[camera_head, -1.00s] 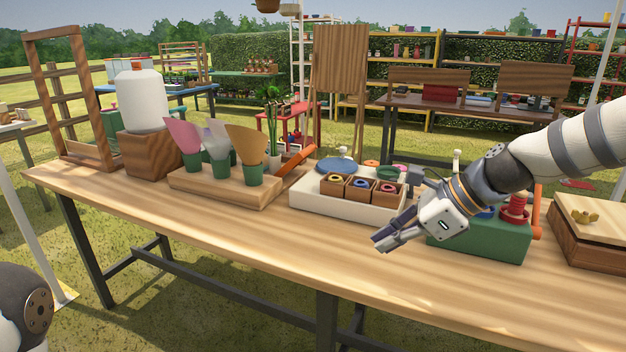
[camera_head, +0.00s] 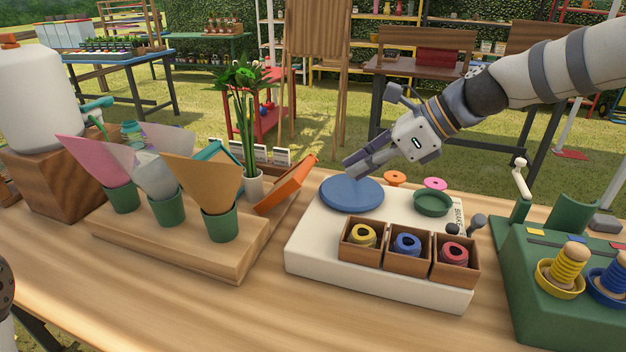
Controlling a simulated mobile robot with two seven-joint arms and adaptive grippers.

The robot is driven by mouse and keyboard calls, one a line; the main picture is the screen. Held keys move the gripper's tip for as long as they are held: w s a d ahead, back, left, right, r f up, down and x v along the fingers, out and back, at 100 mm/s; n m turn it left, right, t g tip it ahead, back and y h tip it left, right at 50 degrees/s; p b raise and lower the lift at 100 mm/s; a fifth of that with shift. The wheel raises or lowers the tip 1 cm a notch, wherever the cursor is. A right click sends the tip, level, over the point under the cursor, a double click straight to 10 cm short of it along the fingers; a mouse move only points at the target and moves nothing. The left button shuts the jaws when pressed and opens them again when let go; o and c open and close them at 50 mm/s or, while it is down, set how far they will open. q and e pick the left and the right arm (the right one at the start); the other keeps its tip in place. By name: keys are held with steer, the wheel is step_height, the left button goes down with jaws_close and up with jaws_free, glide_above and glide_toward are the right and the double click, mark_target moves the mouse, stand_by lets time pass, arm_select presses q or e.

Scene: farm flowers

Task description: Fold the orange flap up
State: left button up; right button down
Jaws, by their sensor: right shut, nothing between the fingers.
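The orange flap (camera_head: 287,185) is a flat panel slanting up to the right, behind the right end of the wooden flower stand (camera_head: 185,245) and beside a potted plant (camera_head: 247,100). My right gripper (camera_head: 352,169) is shut and empty. In the picture it is just right of the flap's raised end and above a blue round disc (camera_head: 352,194), apart from the flap. My left gripper is out of view.
Paper cones in green pots stand on the flower stand. A white tray (camera_head: 300,252) holds the disc, a green dish (camera_head: 433,203) and wooden boxes of coloured rolls. A green spool box (camera_head: 560,290) stands at right. The front table strip is clear.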

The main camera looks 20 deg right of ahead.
mark_target(287, 184)
steer(key=b+x, duration=0.2)
steer(key=x, duration=0.7)
steer(key=shift+s+f, duration=0.2)
steer(key=shift+w+a+f, duration=0.15)
steer(key=shift+w+a, duration=0.05)
steer(key=shift+a, duration=0.05)
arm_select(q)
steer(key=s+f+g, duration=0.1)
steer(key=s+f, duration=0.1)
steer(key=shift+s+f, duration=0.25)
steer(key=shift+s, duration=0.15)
